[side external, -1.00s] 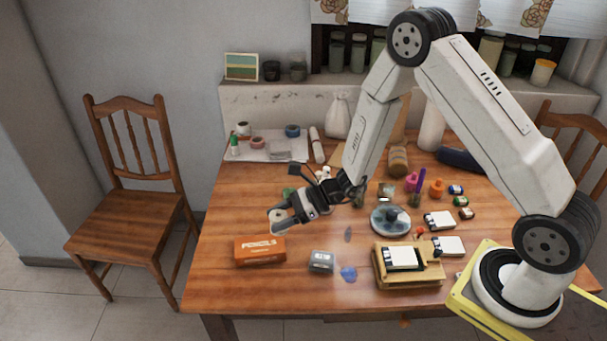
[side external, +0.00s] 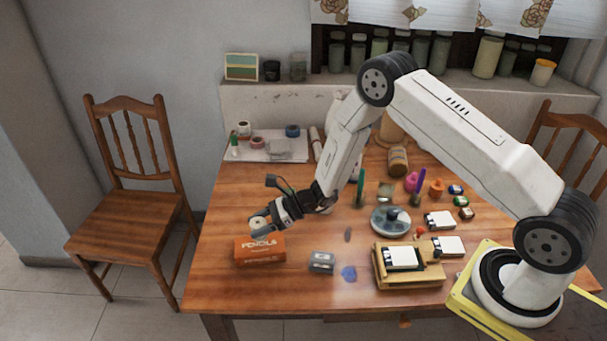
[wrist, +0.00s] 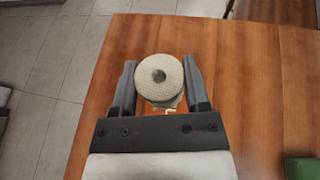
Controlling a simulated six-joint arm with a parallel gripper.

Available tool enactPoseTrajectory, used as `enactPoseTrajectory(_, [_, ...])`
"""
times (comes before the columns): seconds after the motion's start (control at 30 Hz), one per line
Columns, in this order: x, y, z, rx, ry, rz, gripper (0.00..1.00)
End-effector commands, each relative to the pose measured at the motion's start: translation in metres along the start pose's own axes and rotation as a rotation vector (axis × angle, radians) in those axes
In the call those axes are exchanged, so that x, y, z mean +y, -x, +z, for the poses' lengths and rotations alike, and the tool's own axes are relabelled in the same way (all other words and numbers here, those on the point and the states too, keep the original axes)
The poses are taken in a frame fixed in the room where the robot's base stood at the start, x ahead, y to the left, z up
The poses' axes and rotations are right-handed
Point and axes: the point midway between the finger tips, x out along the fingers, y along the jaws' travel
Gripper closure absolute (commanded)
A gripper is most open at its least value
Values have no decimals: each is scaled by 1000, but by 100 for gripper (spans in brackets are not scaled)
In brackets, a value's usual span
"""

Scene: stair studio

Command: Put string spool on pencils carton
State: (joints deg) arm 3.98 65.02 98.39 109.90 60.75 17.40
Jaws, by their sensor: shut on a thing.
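The string spool (wrist: 160,80) is a cream roll with a dark centre hole. My gripper (wrist: 160,85) is shut on it, one finger on each side, in the wrist view. In the side external view, my gripper (side external: 262,224) holds the spool (side external: 257,223) at the top of the orange pencils carton (side external: 260,250). I cannot tell whether the spool touches the carton. The carton lies near the table's front left. In the wrist view it is almost wholly hidden behind the spool and gripper.
A grey box (side external: 321,262) stands right of the carton, with a blue blob (side external: 348,273) beside it. A wooden stand (side external: 408,277) with a white card lies further right. The wooden table (side external: 215,285) is bare around the carton's left and front.

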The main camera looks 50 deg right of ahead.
Motion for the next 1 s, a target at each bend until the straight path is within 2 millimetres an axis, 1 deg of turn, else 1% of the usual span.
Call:
enactPoseTrajectory(0.13, [-3,-6,-4,0,0,1,98])
enactPoseTrajectory(0.3, [-3,-12,-20,1,-2,1,98])
enactPoseTrajectory(0.43, [-4,-16,-29,0,-2,0,98])
enactPoseTrajectory(0.93, [-4,-18,-35,0,0,0,98])
enactPoseTrajectory(0.97, [-4,-18,-35,0,0,0,38])
enactPoseTrajectory(1.0, [-4,-18,-34,0,0,0,25])
